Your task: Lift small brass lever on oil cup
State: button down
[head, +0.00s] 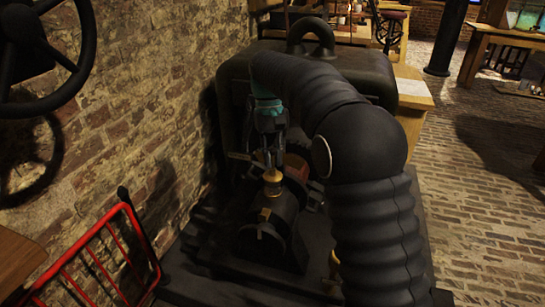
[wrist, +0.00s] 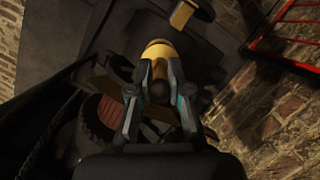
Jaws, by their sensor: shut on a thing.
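The brass oil cup (head: 272,183) stands upright on top of a dark cylindrical machine body. Its round brass top also shows in the wrist view (wrist: 157,50). The small lever (wrist: 159,88) is a short post with a dark rounded end, rising from the cup toward the wrist camera. My gripper (head: 270,153) points down over the cup, and its fingers are shut on the lever. In the wrist view my gripper (wrist: 160,76) has one finger on each side of the lever. The exact contact is dim and partly hidden by the fingers.
A red tubular frame (head: 98,258) leans at the lower left by the brick wall (head: 140,90). A large dark rounded casing (head: 370,75) stands behind my arm. A black handwheel (head: 45,50) is at upper left. Open brick floor (head: 475,200) lies at right.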

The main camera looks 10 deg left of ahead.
jog(key=c, duration=1.3)
grip_release()
jog(key=shift+o, duration=0.2)
jog(key=shift+r, duration=0.1)
jog(key=d+v, duration=0.1)
jog(key=v, duration=0.6)
jog(key=shift+a, duration=0.55)
jog(key=shift+d+r, duration=0.1)
jog(key=shift+r, duration=0.1)
